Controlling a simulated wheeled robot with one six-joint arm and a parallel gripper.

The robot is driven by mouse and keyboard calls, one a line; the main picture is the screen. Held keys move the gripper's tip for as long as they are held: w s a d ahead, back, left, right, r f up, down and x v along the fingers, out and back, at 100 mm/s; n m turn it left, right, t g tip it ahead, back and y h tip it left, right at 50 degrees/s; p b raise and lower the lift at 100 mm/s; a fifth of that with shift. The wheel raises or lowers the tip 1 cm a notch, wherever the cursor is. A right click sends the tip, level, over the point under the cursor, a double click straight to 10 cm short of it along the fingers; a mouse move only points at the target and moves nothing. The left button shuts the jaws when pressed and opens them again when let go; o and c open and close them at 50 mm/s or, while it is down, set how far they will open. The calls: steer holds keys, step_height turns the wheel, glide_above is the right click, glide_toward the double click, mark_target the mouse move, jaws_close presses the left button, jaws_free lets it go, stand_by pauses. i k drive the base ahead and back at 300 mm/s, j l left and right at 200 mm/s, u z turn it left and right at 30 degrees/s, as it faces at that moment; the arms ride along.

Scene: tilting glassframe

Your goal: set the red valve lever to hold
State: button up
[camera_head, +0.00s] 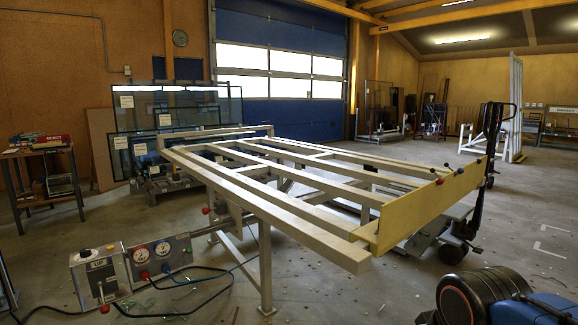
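A grey control box (97,273) stands at the lower left, below the near-left side of the tilting frame (300,222). A thin lever with a red knob (104,309) hangs down at the front of the box. It is small here, and its marked position cannot be read. Another red knob (205,210) shows by the frame's left side. I cannot tell for sure which red part is the valve lever. My gripper is not in view.
Black hoses (190,285) run over the floor by the gauge panel. A frame leg (265,268) stands to their right. A pallet truck (488,140) stands behind the frame's right end. Open floor (350,290) lies in front.

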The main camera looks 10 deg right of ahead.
mark_target(106, 308)
steer(key=u, duration=1.25)
